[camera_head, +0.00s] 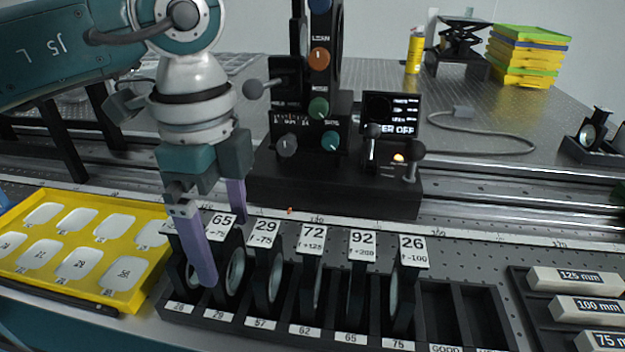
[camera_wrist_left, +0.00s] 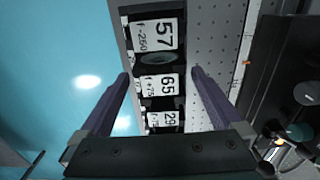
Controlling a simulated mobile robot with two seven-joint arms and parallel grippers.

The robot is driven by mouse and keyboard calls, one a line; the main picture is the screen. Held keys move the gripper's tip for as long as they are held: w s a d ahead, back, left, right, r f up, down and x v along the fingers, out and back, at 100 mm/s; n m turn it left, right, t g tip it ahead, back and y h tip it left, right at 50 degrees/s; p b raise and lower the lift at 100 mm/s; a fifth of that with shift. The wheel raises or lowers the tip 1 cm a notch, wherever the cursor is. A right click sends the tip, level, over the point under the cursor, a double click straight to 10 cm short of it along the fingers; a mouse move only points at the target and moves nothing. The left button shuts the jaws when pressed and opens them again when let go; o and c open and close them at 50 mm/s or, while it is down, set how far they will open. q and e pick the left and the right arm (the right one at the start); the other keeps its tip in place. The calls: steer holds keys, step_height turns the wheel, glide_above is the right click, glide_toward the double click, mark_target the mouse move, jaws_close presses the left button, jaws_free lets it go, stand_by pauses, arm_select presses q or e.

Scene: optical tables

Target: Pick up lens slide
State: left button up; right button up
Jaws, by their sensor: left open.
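Several black lens slides with white number cards stand upright in a black slotted rack (camera_head: 452,290). The near finger partly hides the leftmost slide in the head view.
A yellow tray (camera_head: 146,284) with white pads lies left of the rack. A black instrument (camera_head: 330,185) with knobs and a small screen stands behind it. A dark holder with white labelled blocks (camera_head: 577,280) is at the right. Two right rack slots look empty.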

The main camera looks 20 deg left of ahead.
mark_target(226, 249)
arm_select(q)
steer(key=shift+a+f, duration=0.15)
steer(key=shift+f, duration=1.4)
steer(key=c, duration=1.3)
